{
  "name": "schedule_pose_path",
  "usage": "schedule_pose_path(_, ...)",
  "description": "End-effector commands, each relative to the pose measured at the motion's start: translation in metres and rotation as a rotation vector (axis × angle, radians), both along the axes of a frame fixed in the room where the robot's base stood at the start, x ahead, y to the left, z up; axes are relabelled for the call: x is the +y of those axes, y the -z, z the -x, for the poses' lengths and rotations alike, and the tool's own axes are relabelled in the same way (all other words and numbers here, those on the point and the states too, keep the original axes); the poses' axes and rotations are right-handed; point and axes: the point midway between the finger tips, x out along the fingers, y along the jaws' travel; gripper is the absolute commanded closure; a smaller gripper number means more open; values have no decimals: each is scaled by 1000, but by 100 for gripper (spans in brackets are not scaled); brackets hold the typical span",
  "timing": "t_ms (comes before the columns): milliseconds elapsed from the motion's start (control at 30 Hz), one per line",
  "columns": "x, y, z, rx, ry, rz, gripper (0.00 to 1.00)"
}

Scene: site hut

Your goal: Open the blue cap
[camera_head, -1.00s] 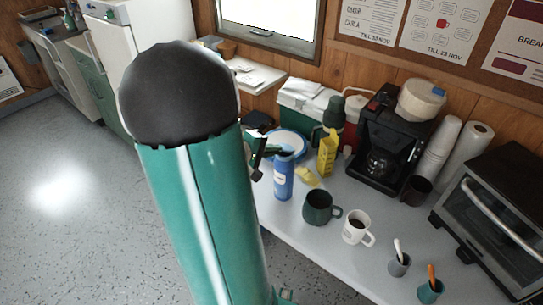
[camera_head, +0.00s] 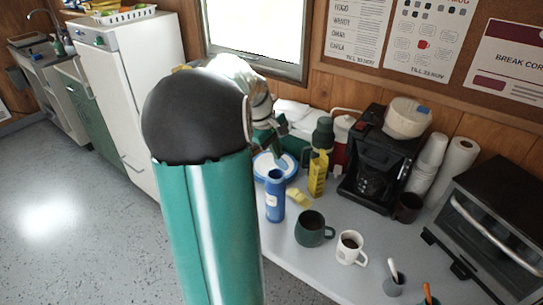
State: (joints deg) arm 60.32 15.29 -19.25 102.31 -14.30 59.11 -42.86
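A blue bottle (camera_head: 274,200) with a pale label stands upright on the grey-white table, left of the dark green mug. Its top is blue, and I cannot make out at this size whether a separate cap sits on it. My gripper (camera_head: 272,143) is above and behind the bottle, over the blue-rimmed white dish (camera_head: 262,168), apart from the bottle. My own arm covers part of it, and its fingers are too small and mixed with the background to tell whether they are open or shut.
A yellow carton (camera_head: 317,174), a yellow cloth-like piece (camera_head: 297,197), a dark green mug (camera_head: 312,230) and a white mug (camera_head: 349,248) stand close to the bottle's right. A coffee maker (camera_head: 378,150) and toaster oven (camera_head: 490,225) are further right. The table's front edge is near.

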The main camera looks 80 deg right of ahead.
Motion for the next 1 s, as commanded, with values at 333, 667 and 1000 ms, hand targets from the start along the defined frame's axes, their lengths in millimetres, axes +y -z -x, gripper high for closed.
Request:
schedule_pose_path(333, -27, 0, 15, -151, 3, -297, 100)
schedule_pose_path(667, -47, 7, 26, -278, 0, -541, 100)
schedule_pose_path(1000, -56, 12, 30, -347, -1, -675, 100)
